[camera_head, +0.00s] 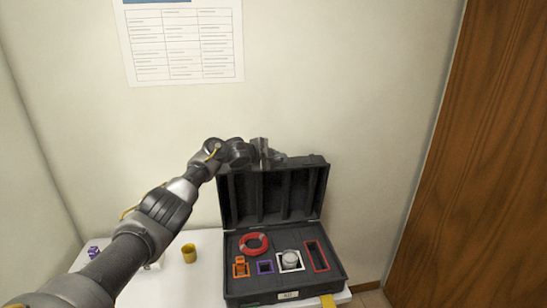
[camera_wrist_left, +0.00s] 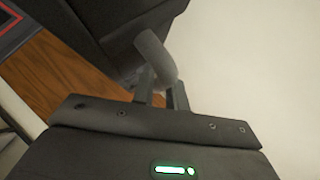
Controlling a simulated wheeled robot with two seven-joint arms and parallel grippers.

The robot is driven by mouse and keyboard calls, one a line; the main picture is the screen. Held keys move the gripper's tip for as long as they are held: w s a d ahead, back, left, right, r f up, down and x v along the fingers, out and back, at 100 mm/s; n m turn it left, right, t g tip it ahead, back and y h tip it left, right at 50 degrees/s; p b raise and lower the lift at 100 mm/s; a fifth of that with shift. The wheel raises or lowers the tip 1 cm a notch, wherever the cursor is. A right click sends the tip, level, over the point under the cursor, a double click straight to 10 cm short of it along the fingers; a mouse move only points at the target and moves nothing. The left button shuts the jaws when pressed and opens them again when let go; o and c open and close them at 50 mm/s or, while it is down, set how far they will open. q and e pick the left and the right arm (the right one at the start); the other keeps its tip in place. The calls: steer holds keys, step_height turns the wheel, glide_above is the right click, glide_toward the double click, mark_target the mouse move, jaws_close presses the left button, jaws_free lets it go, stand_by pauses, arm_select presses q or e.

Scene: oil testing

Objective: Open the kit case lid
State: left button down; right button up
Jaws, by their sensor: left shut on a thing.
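The dark grey kit case stands on the white table with its lid (camera_head: 270,192) raised, roughly upright, its ribbed inner side facing me. The case base (camera_head: 322,284) holds several items in its insert. My left gripper (camera_head: 264,154) is at the top edge of the lid, towards its left half. In the left wrist view the gripper (camera_wrist_left: 162,95) is shut on a grey rounded handle (camera_wrist_left: 155,57) that joins the dark lid (camera_wrist_left: 112,25). My right gripper is not in view.
A yellow cup (camera_head: 189,253) stands left of the case. The wall is close behind the lid.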

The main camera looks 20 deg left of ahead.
arm_select(q)
steer(key=c, duration=1.4)
jaws_free()
steer(key=shift+w+d, duration=0.15)
steer(key=shift+d, duration=0.15)
steer(key=shift+a, duration=0.1)
steer(key=shift+s+a, duration=0.2)
steer(key=shift+s+a, duration=0.2)
steer(key=shift+s, duration=0.2)
steer(key=b+v, duration=0.3)
steer(key=v, duration=0.6)
steer(key=shift+s+r, duration=0.3)
steer(key=shift+r, duration=0.15)
steer(key=shift+d, duration=0.1)
